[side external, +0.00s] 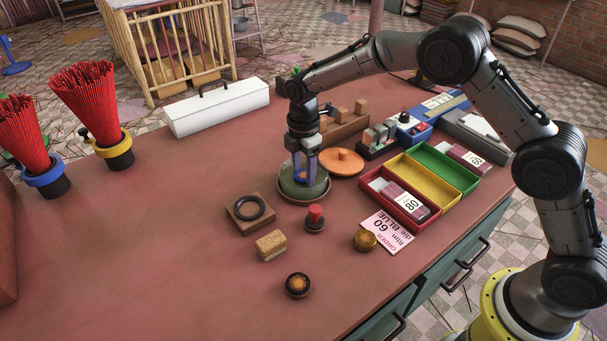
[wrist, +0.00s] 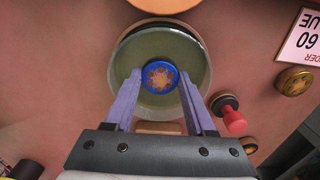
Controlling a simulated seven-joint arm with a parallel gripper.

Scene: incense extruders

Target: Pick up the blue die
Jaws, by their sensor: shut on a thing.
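The blue die (wrist: 160,77) is a small disc with a blue rim and a brass-coloured, patterned centre. It shows in the wrist view over the round greenish dish (wrist: 190,52). In the side view the dish (side external: 291,190) stands on the table, with my gripper (side external: 303,178) pointing straight down over it. In the wrist view my gripper's two purple-grey fingers (wrist: 160,88) lie on either side of the die, shut on it. I cannot tell whether the die touches the dish bottom. An order card (side external: 388,230) reads "60" and "BLUE".
An orange lid (side external: 342,163) lies just behind the dish. A wooden block with a dark ring (side external: 250,211), a red-knobbed piece (side external: 315,217) and a brass-topped die (side external: 365,240) stand in front. Red, yellow and green trays (side external: 428,180) are at right.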

